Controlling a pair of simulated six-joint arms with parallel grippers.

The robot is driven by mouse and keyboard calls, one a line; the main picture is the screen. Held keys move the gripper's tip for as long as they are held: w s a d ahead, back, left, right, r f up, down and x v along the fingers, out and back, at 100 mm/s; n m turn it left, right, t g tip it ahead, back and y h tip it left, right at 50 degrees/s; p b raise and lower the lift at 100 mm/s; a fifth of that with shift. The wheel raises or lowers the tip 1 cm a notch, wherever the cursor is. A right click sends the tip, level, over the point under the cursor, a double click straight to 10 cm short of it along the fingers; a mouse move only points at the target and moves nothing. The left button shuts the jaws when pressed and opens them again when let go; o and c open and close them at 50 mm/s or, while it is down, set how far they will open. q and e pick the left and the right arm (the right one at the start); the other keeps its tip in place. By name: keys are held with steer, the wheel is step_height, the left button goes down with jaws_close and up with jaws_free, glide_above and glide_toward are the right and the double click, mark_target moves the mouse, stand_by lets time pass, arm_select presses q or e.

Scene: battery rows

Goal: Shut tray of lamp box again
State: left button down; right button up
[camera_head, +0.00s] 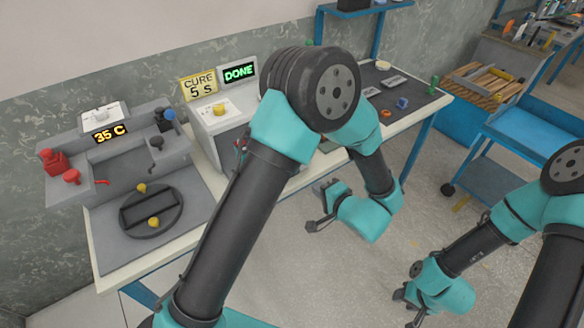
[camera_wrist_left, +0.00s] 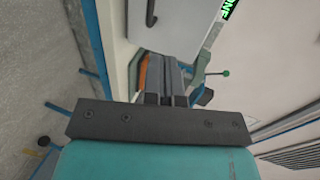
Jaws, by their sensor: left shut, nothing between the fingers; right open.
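The lamp box (camera_head: 213,118) is a white box with a yellow knob on top, under the "CURE 5 S" and "DONE" signs at the bench's back. In the left wrist view a pale box face (camera_wrist_left: 172,25) stands beside the green DONE sign. My left arm covers the box's right side and front, so I cannot tell how far the tray stands out. My left gripper (camera_head: 316,208) is in front of the bench edge, apart from the box. Its fingers are shut and empty in the left wrist view (camera_wrist_left: 166,98). My right gripper (camera_head: 403,298) is open, low at the right.
A grey fixture (camera_head: 125,165) with a "35 C" display and a round black holder (camera_head: 150,210) fill the bench's left. A dark mat (camera_head: 385,88) with small parts lies at the right. A blue cart (camera_head: 535,125) stands further right. The floor between is clear.

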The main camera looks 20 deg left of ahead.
arm_select(q)
steer(key=shift+w+a, duration=0.1)
steer(key=x, duration=1.2)
steer(key=shift+w+a+r, duration=0.2)
steer(key=shift+a, duration=0.15)
steer(key=shift+w+a, duration=0.35)
steer(key=shift+a, duration=0.1)
steer(key=w+a, duration=0.3)
steer(key=a, duration=0.1)
steer(key=w+a, duration=0.3)
steer(key=a, duration=0.2)
steer(key=w+a, duration=0.4)
steer(key=a, duration=0.1)
steer(key=shift+w+r, duration=0.1)
steer(key=shift+s+d, duration=0.35)
steer(key=shift+d, duration=0.1)
steer(key=f+v, duration=0.1)
steer(key=v, duration=1.2)
steer(key=shift+d, duration=0.2)
